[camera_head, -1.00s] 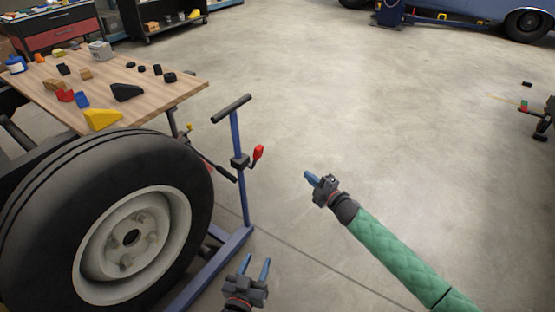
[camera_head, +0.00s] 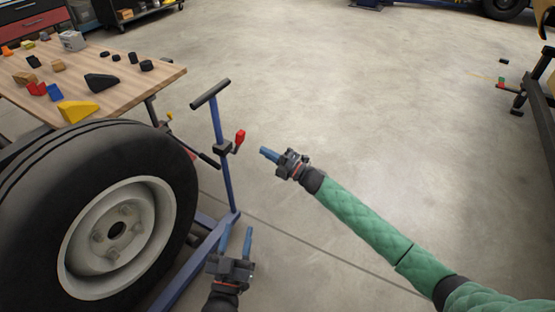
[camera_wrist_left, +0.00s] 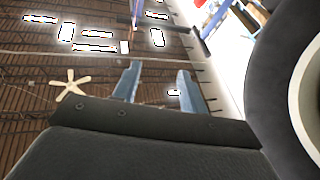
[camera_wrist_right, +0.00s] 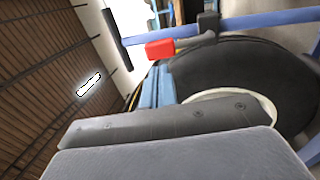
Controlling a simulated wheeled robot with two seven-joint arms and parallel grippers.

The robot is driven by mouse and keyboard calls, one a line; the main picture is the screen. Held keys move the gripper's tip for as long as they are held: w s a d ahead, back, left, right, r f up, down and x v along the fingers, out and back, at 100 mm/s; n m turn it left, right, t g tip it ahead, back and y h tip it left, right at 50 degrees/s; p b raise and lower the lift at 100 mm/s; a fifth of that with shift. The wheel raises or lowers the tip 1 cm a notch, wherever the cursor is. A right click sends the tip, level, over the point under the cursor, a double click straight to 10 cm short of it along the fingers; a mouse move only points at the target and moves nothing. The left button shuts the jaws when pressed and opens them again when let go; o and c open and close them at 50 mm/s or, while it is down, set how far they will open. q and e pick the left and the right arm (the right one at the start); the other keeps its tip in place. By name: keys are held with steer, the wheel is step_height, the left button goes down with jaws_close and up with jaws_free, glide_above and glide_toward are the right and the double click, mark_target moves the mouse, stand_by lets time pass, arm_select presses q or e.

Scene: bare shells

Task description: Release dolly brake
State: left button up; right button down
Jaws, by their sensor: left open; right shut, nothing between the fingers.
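The wheel dolly has a blue upright post (camera_head: 222,160) with a dark T-handle (camera_head: 210,94) on top. A red brake lever (camera_head: 239,138) sticks out from a dark block on the post. The lever also shows in the right wrist view (camera_wrist_right: 160,49), just beyond the fingertips. My right gripper (camera_head: 265,153) is shut and empty, a little right of and below the red lever, apart from it in the head view. My left gripper (camera_head: 237,238) is open and empty, low beside the dolly's blue base rail (camera_head: 190,262).
A large tyre (camera_head: 110,215) with a pale rim fills the lower left. Behind it stands a wooden table (camera_head: 130,85) with a yellow wedge (camera_head: 78,111), a black wedge (camera_head: 101,82) and small blocks.

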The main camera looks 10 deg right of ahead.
mark_target(244, 135)
steer(key=x, duration=0.5)
steer(key=shift+w+a, duration=0.1)
steer(key=shift+a, duration=0.05)
steer(key=shift+w+a+r, duration=0.2)
steer(key=shift+w+a, duration=0.15)
steer(key=shift+a, duration=0.1)
arm_select(q)
steer(key=r, duration=0.2)
steer(key=r+t, duration=0.1)
steer(key=shift+s+a+r, duration=0.15)
steer(key=shift+s+r, duration=0.05)
steer(key=shift+r, duration=0.15)
arm_select(e)
steer(key=shift+a, duration=0.15)
arm_select(q)
steer(key=shift+w+r, duration=0.15)
arm_select(e)
steer(key=shift+w+r, duration=0.1)
steer(key=shift+w+a+r+p, duration=0.65)
steer(key=shift+a+r, duration=0.25)
steer(key=shift+r, duration=0.15)
arm_select(q)
step_height(244, 135, down, 16)
steer(key=g, duration=0.5)
steer(key=shift+s+d+y, duration=0.3)
steer(key=shift+s+d, duration=0.15)
arm_select(e)
steer(key=shift+r, duration=0.1)
steer(key=shift+d, duration=0.1)
